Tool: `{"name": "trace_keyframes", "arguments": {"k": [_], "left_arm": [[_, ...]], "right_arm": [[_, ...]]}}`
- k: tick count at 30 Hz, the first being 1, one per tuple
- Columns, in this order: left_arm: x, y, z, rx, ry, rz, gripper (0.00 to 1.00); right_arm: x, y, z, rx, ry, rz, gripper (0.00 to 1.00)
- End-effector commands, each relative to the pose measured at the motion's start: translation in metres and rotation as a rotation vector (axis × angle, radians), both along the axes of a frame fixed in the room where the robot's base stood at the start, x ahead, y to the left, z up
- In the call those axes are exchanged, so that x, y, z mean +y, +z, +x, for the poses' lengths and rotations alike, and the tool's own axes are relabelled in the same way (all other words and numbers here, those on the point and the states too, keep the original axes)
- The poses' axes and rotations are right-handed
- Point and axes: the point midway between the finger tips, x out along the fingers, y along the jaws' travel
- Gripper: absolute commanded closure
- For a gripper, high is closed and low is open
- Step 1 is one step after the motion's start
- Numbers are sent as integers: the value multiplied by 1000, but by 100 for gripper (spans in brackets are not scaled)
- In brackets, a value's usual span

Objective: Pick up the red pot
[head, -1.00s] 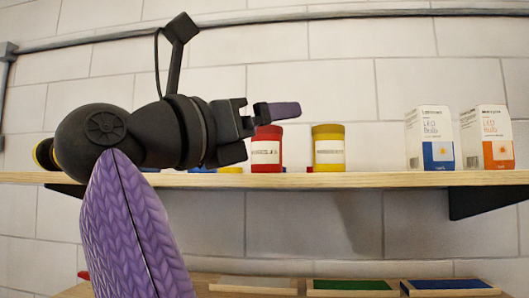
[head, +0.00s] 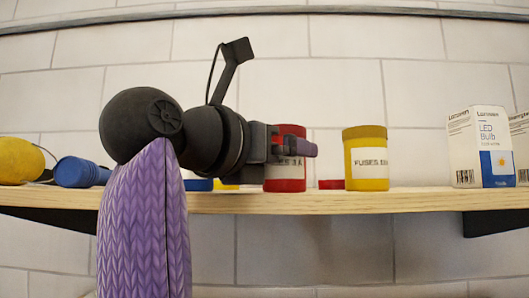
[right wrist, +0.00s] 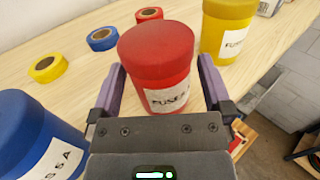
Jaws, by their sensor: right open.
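The red pot (head: 285,184) has a white fuses label and stands upright on the wooden shelf (head: 330,202). In the right wrist view the red pot (right wrist: 158,62) is between the purple fingers of my right gripper (right wrist: 162,66). The fingers are open, one on each side of the pot, with small gaps visible. In the head view my right gripper (head: 300,149) is in front of the pot and hides part of its upper body. My left gripper is in neither view.
A yellow pot (head: 366,163) stands right of the red one, with a bulb box (head: 481,140) further right. A blue pot (right wrist: 32,135) is close to my gripper's left. Yellow (right wrist: 48,68), blue (right wrist: 102,39) and red (right wrist: 149,15) rolls lie on the shelf.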

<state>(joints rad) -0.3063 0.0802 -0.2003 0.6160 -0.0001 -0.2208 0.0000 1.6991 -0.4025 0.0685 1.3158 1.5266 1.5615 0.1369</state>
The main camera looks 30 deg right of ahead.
Motion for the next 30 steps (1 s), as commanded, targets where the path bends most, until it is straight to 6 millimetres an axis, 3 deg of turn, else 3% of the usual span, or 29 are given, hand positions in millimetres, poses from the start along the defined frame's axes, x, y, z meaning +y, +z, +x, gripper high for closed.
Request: {"name": "trace_keyframes", "arguments": {"k": [3,10,21,30], "left_arm": [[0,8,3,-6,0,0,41],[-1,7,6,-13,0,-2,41],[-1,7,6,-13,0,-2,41],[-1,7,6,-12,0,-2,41]], "right_arm": [[-14,3,5,-2,-3,-2,0],[-16,2,6,-2,-1,-2,2],[-15,2,6,-1,-1,-2,80],[-16,3,4,0,-2,-1,83]]}}
